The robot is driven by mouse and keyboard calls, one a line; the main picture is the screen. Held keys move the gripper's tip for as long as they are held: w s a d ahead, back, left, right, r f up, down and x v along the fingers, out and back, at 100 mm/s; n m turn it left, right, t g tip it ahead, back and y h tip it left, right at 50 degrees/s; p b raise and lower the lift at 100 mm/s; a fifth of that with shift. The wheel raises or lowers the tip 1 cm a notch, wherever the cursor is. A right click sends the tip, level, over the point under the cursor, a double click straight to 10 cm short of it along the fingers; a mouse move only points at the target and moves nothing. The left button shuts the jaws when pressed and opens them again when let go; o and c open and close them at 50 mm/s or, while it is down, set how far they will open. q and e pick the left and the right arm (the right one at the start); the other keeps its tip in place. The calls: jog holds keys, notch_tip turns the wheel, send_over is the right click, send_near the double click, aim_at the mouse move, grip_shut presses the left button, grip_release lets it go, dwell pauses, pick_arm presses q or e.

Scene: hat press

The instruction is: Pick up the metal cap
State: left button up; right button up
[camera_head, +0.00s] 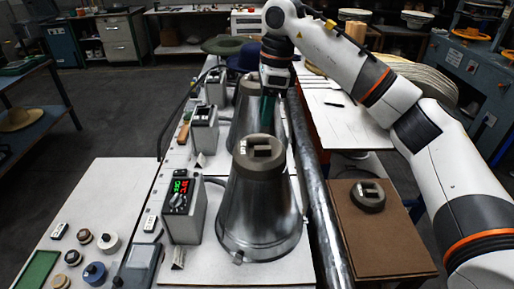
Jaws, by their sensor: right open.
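A dark metal cap (368,193) with a raised handle lies on a brown board (390,250) at the right. A similar cap (259,153) sits on top of the near metal cone (258,215). My right arm comes in from the right and arches over the bench. My right gripper (268,118) points down at the second metal cone (242,118), behind the near one, and is open. Its fingers hide part of that cone's top, so I cannot tell whether they surround a cap there. My left gripper is not in view.
A control box with lit digits (182,208) stands left of the near cone, with another box (204,130) behind it. A long metal pipe (318,200) runs along the cones' right side. Small knobs (95,272) and a green tray (36,270) lie at the front left.

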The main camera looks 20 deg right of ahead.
aim_at(260, 147)
jog(key=f, duration=0.2)
jog(key=f+p, duration=0.1)
jog(key=shift+s+a+f, duration=0.3)
jog(key=shift+f, duration=0.05)
jog(key=shift+w+f, duration=0.15)
jog(key=shift+f, duration=0.15)
jog(key=shift+w+f+p, duration=0.1)
jog(key=shift+f+p, duration=0.2)
jog(key=shift+p, duration=0.05)
jog(key=f, duration=0.1)
jog(key=f+p, duration=0.1)
jog(key=f, duration=0.1)
jog(key=f+p, duration=0.1)
jog(key=shift+a+f, duration=0.15)
jog(key=shift+a, duration=0.1)
jog(key=shift+f, duration=0.2)
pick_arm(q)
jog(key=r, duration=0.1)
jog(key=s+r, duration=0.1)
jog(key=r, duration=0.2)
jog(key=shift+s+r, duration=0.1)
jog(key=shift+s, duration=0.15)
pick_arm(e)
grip_shut()
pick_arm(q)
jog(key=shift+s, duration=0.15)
